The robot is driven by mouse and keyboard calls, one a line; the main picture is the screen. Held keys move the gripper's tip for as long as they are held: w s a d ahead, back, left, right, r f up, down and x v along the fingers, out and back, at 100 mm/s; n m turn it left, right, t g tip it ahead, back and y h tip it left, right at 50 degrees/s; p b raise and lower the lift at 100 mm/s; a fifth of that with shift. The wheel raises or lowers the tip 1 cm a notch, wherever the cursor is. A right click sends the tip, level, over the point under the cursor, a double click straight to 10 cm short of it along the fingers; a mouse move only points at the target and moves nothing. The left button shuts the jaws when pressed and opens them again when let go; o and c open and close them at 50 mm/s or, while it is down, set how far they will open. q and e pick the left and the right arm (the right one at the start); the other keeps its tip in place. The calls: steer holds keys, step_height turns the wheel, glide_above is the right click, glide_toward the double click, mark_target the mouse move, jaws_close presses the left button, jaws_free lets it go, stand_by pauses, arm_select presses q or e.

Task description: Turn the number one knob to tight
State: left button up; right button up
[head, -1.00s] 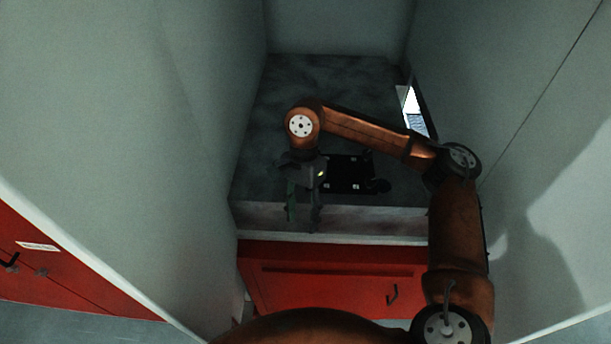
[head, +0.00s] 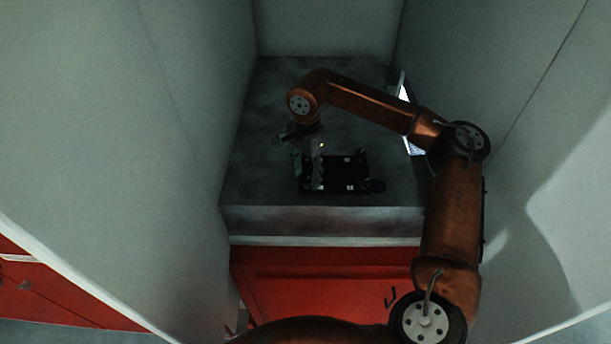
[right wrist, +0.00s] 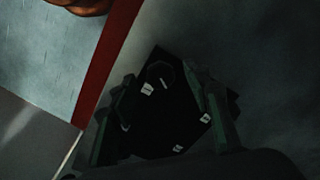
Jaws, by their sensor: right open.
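A flat black panel (head: 335,187) lies on the grey counter in the head view. It also shows in the right wrist view (right wrist: 155,135), with small white labels on it. A dark round knob (right wrist: 160,73) with a light mark sits near one corner of the panel. Its number and setting are too dark to read. My right gripper (head: 309,180) is open and empty above the panel's left part. In the right wrist view its two fingers (right wrist: 163,85) stand on either side of the panel, with the knob between the tips. I cannot tell the height gap. My left gripper is not in view.
The grey counter (head: 270,185) stands over a red drawer front (head: 330,270). Pale walls close it in at left, right and back. A thin object with a bright face (head: 411,135) stands at the counter's right side. The counter behind the panel is clear.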

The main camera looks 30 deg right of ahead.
steer(key=shift+f, duration=0.4)
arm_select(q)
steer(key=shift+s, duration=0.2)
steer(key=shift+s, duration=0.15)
arm_select(e)
steer(key=shift+c, duration=0.3)
steer(key=c, duration=1.1)
